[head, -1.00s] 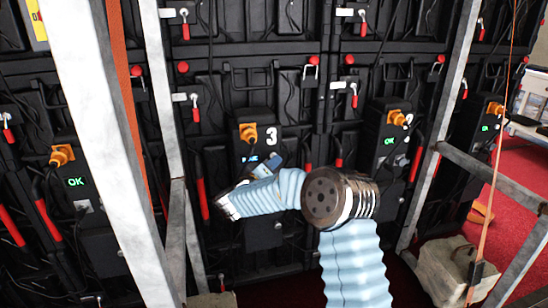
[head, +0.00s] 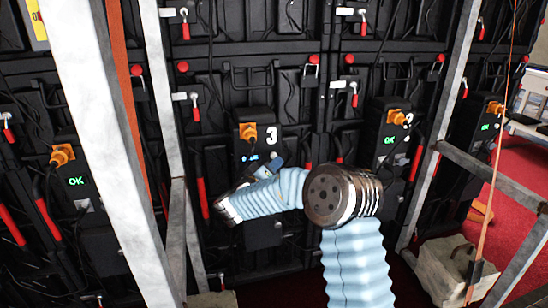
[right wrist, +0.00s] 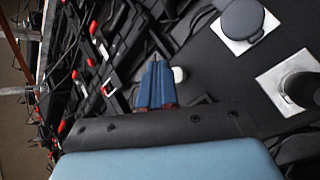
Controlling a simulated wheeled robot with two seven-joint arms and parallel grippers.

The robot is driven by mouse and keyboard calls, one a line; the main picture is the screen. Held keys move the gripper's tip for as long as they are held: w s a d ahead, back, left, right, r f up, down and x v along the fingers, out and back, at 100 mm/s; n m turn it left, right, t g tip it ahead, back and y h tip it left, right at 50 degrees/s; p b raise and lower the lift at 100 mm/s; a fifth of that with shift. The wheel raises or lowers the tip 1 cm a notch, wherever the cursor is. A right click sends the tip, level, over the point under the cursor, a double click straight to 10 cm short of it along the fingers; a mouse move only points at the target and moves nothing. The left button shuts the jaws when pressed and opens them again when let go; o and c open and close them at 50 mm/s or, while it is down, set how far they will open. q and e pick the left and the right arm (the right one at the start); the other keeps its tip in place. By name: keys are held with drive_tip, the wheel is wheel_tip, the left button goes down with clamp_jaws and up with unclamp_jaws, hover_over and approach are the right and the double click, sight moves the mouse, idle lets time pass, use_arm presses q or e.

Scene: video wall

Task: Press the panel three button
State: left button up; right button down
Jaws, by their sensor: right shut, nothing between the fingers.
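The panel three unit is a black box marked with a white 3 (head: 271,135) in the head view, with an orange connector (head: 248,132) and a small blue-lit display (head: 249,157). My right gripper (head: 277,163) is in front of the box, just below and right of the display. In the right wrist view its blue fingers (right wrist: 158,64) are together, with nothing between them. A small white round piece (right wrist: 179,74), perhaps the button, shows right beside the fingertips; I cannot tell if they touch. In the head view the button is not clear behind my gripper and arm. My left gripper is out of view.
Neighbouring units show green OK displays, one at left (head: 76,181) and one at right (head: 389,140). Grey metal posts (head: 105,130) stand in front of the wall. Cables and red handles cover the panels. A beige sandbag (head: 445,265) lies at lower right.

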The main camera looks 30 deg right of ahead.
drive_tip(key=shift+s, duration=0.1)
drive_tip(key=s, duration=0.2)
drive_tip(key=s+a, duration=0.1)
drive_tip(key=s, duration=0.1)
drive_tip(key=shift+s+a, duration=0.1)
drive_tip(key=shift+s, duration=0.25)
idle(0.7)
